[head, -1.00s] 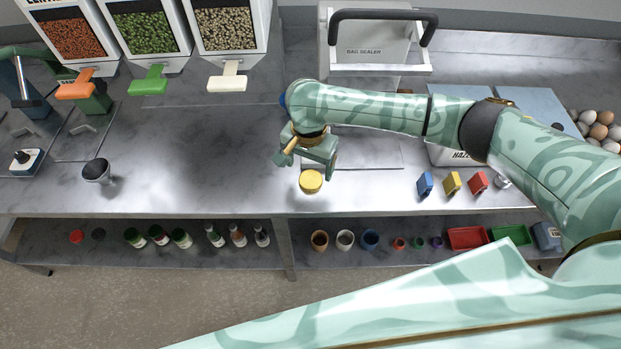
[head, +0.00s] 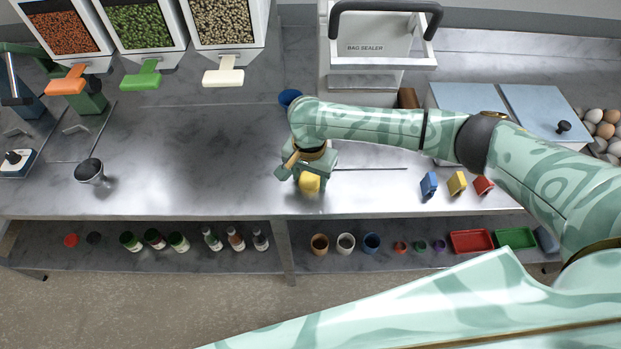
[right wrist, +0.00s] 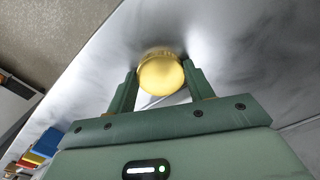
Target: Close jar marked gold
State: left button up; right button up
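A round gold lid or cap (head: 309,185) is at the front middle of the bench in the head view. In the right wrist view the gold piece (right wrist: 161,78) shows a smooth round face and a ribbed edge. No jar body can be made out. My right gripper (head: 303,172) is at the gold piece, partly covering it. In the right wrist view the two green fingers (right wrist: 160,84) stand either side of it, very close to its edges. I cannot tell whether they press on it. My left gripper is not in view.
A blue cup (head: 289,98) stands behind my right wrist. Small blue (head: 429,184), yellow (head: 457,183) and red (head: 483,186) items lie to the right. A black-topped container (head: 90,170) stands far left. The bag sealer (head: 370,60) is behind.

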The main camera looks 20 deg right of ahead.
aim_at(307, 182)
jog(key=shift+r, duration=0.1)
jog(key=shift+c, duration=0.4)
jog(key=shift+r, duration=0.3)
jog(key=r+p, duration=0.2)
jog(key=r, duration=0.1)
jog(key=shift+a+r, duration=0.3)
jog(key=shift+a, duration=0.05)
jog(key=s+a+r+p, duration=0.2)
jog(key=a+r, duration=0.2)
jog(key=a, duration=0.2)
jog(key=s+a+r+p, duration=0.2)
jog(key=a+r, duration=0.2)
jog(key=a, duration=0.2)
jog(key=shift+a+r+p, duration=0.3)
jog(key=shift+a+p, duration=0.1)
jog(key=shift+w, duration=0.1)
